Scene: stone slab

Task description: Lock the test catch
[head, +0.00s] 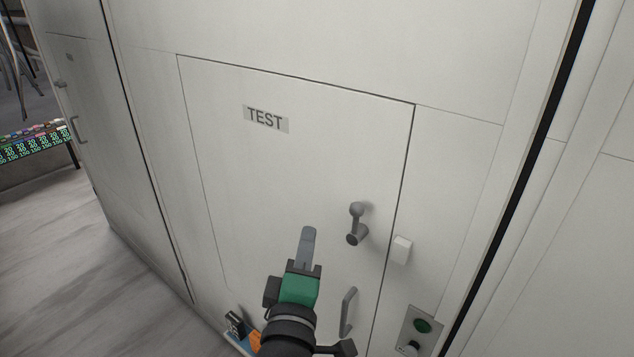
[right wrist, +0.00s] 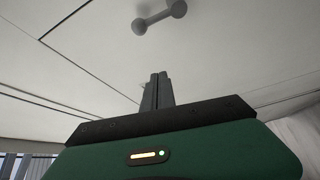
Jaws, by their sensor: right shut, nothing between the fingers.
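A white panel door (head: 290,180) with a TEST label (head: 266,118) sits nearly flush in the white cabinet front. Its catch, a grey lever (head: 356,224) with a knob at each end, is on the right part of the door and stands roughly upright. A small white block (head: 401,250) is on the frame just right of the door edge. My right gripper (head: 307,240) is shut and empty, left of the lever and apart from it. In the right wrist view the lever (right wrist: 159,17) is beyond the shut fingers (right wrist: 157,92). My left gripper is not in view.
A grey handle (head: 348,312) is below the lever. Wooden floor (head: 60,250) is clear at left.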

